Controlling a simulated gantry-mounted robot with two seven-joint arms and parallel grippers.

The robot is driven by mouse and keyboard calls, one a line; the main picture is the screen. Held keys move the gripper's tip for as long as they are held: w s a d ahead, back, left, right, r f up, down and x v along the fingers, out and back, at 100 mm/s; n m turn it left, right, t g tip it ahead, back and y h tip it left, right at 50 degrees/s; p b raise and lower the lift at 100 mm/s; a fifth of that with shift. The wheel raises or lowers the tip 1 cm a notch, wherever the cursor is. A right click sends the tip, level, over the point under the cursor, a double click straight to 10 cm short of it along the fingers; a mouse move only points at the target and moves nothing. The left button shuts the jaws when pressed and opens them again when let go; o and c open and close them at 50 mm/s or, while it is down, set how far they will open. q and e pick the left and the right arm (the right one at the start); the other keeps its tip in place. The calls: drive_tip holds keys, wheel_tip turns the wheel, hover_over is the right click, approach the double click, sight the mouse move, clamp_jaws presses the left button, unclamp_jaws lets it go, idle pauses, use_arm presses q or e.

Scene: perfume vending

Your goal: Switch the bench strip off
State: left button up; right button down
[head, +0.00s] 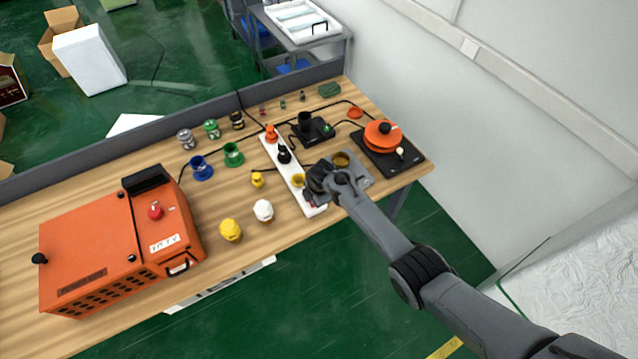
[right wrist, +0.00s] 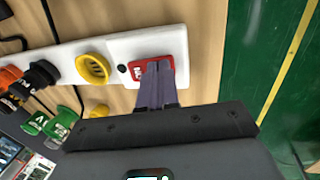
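The white bench strip (head: 292,170) lies along the bench and also shows in the right wrist view (right wrist: 128,46). An orange plug (head: 271,133), a black plug (head: 284,155) and a yellow round piece (right wrist: 93,68) sit along it. Its red rocker switch (right wrist: 139,69) is at the near end. My right gripper (right wrist: 157,70) is shut and empty, its fingertips over the switch, hiding part of it. I cannot tell whether they touch it or which way the rocker is tilted. In the head view my right gripper (head: 313,193) covers part of the strip's near end. My left gripper is not in view.
An orange box unit (head: 90,245) stands at the left of the bench. Yellow (head: 231,231) and white (head: 263,210) pieces lie left of the strip. A black device (head: 312,130) and a hotplate-like unit with an orange disc (head: 382,134) stand right of it. Cables cross the bench.

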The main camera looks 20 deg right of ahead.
drive_tip(key=p+v, duration=0.4)
drive_tip(key=shift+s+r, duration=0.15)
drive_tip(key=shift+r, duration=0.1)
drive_tip(key=v, duration=0.9)
drive_tip(key=s+f+g+p, duration=0.35)
drive_tip(key=s+f, duration=0.75)
drive_tip(key=s, duration=0.5)
drive_tip(key=s+m+p, duration=0.2)
drive_tip(key=s+p, duration=0.1)
drive_tip(key=s, duration=1.1)
drive_tip(key=s+r+m+t+p, duration=0.2)
drive_tip(key=s+r+m, duration=0.45)
drive_tip(key=r, duration=0.45)
wheel_tip(320, 180, up, 13)
drive_tip(key=w+m+t, duration=0.1)
drive_tip(key=m+t, duration=0.1)
drive_tip(key=m, duration=0.6)
drive_tip(key=shift+w, duration=0.4)
drive_tip(key=shift+a+r+t, duration=0.1)
drive_tip(key=shift+t, duration=0.15)
